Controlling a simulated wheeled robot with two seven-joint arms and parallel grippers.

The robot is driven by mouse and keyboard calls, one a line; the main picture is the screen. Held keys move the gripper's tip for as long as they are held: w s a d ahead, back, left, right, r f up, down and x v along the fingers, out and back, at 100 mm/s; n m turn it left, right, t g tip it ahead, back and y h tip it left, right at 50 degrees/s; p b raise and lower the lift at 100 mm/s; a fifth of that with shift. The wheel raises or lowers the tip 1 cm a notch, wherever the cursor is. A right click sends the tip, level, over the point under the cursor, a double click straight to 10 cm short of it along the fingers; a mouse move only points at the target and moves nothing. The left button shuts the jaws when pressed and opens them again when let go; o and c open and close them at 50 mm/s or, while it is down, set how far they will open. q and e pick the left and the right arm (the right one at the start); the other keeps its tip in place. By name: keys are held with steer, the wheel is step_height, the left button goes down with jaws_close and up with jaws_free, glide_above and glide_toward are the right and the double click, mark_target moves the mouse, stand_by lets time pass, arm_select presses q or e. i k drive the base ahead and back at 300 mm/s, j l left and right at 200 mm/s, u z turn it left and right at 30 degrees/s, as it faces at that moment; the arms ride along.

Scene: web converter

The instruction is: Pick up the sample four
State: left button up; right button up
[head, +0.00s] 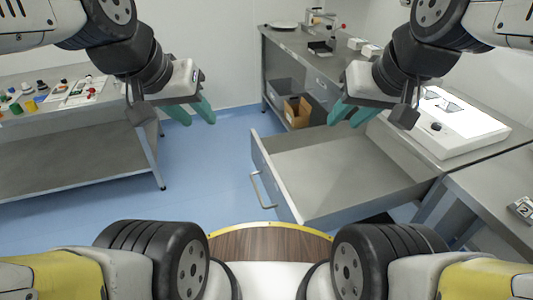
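I cannot make out which item is sample four. Several small coloured bottles and caps (28,103) stand on the left table, too small to read any label. A small grey block marked 2 (522,208) lies at the right edge on the right counter. My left gripper (199,120) hangs in the air right of the left table, its teal fingers apart and empty. My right gripper (345,122) hangs in the air over the back of an open drawer (330,172), its fingers apart and empty.
The pulled-out drawer looks empty and juts into the floor space in front. A white lit panel device (455,125) sits on the right counter. A back bench (290,42) holds equipment, with boxes (297,108) below. Blue floor (215,165) is clear between the left table and drawer.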

mark_target(449, 108)
steer(key=k+z, duration=0.1)
steer(key=z, duration=0.3)
steer(key=k+z, duration=0.1)
steer(key=z, duration=0.3)
steer(key=k+z, duration=0.1)
steer(key=z, duration=0.25)
steer(key=i+z, duration=0.2)
steer(key=i, duration=0.2)
